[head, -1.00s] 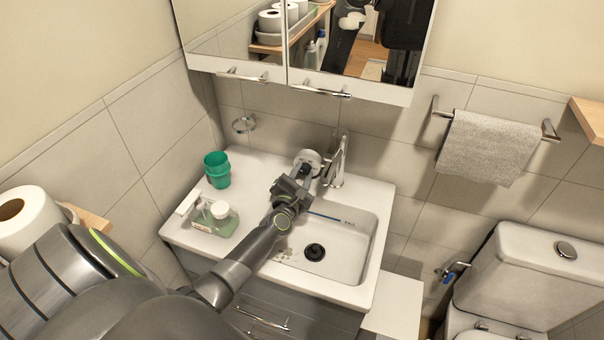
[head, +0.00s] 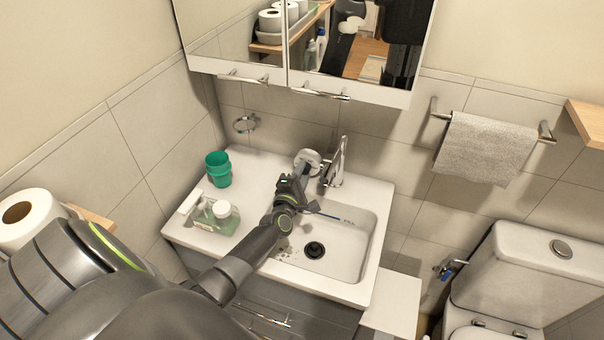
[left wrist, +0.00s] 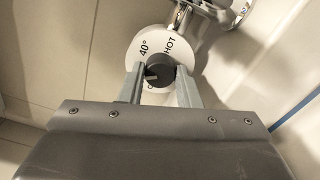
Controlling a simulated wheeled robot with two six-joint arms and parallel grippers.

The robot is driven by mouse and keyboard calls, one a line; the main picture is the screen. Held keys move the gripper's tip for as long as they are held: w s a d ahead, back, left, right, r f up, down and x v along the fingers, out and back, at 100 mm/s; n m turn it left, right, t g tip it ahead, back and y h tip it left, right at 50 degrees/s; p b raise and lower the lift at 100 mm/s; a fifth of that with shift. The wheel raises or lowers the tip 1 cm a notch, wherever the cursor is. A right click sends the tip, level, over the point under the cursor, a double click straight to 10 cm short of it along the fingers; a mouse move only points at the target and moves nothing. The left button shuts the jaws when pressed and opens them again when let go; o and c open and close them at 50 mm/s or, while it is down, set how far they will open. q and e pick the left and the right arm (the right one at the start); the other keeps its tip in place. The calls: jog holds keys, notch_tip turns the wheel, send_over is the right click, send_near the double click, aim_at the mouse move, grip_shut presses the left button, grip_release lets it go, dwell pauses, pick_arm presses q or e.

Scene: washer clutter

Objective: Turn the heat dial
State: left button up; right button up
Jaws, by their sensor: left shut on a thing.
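The heat dial (head: 307,158) is a round piece on the wall behind the basin, left of the tap. In the left wrist view its white ring (left wrist: 144,48) reads "40°" and "HOT", and a dark knob (left wrist: 160,69) sits in its middle. My left gripper (head: 304,172) reaches over the washbasin to the dial. In the left wrist view its two fingers (left wrist: 158,75) lie on either side of the knob, shut on it. The ring's lower part is hidden by the fingers. My right gripper is not in view.
The chrome tap (head: 338,163) stands close right of the dial. The mirror cabinet (head: 395,97) hangs above.

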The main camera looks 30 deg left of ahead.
pick_arm(q)
jog(key=shift+f, duration=0.1)
dwell(0.3)
jog(key=o, duration=1)
jog(key=v, duration=1.2)
jog(key=shift+d, duration=0.1)
